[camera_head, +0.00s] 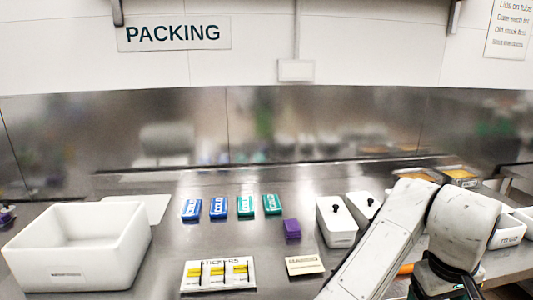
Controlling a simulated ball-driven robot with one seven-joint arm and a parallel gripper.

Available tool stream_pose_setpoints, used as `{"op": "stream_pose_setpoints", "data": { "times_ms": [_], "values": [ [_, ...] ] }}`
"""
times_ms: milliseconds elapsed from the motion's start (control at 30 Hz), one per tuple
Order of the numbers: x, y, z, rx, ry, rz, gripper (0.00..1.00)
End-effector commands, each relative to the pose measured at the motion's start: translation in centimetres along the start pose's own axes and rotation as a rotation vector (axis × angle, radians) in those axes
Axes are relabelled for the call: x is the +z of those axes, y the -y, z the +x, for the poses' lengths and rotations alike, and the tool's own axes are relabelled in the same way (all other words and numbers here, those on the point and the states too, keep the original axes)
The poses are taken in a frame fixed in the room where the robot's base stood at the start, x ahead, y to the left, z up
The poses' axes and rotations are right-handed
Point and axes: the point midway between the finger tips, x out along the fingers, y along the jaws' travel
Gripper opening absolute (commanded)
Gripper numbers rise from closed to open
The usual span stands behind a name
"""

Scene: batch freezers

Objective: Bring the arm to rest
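My arm (385,240) rises from the bottom edge at the right of the picture. It bends at a thick pale joint (465,225) and comes back down to a dark part with a green band at the bottom edge. My gripper's fingers do not show, so I cannot see whether they hold anything. The arm hides part of the counter's right side.
A white bin (75,275) stands at left. Blue and green packs (218,208), a purple block (292,229), a sticker board (218,289), a card (304,265) and white lidded boxes (336,225) lie across the steel counter. White tubs (507,233) stand right of my arm.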

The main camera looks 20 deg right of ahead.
Motion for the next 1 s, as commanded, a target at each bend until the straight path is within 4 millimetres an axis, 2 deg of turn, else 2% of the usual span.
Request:
{"op": "stream_pose_setpoints", "data": {
  "times_ms": [300, 500, 667, 767, 867, 1000],
  "values": [
    [-0.9, -3.6, 1.6, 0.205, -0.124, 0.009, 0.8],
    [-1.3, -3.8, 3.9, 0.292, -0.216, -0.053, 0.8],
    [-0.5, -2.1, 6.9, 0.292, -0.257, -0.129, 0.8],
    [0.9, -0.3, 9.3, 0.262, -0.262, -0.18, 0.8],
    [3.0, 1.9, 12.0, 0.209, -0.25, -0.227, 0.8],
    [7.4, 5.6, 15.9, 0.1, -0.202, -0.281, 0.8]
  ]
}}
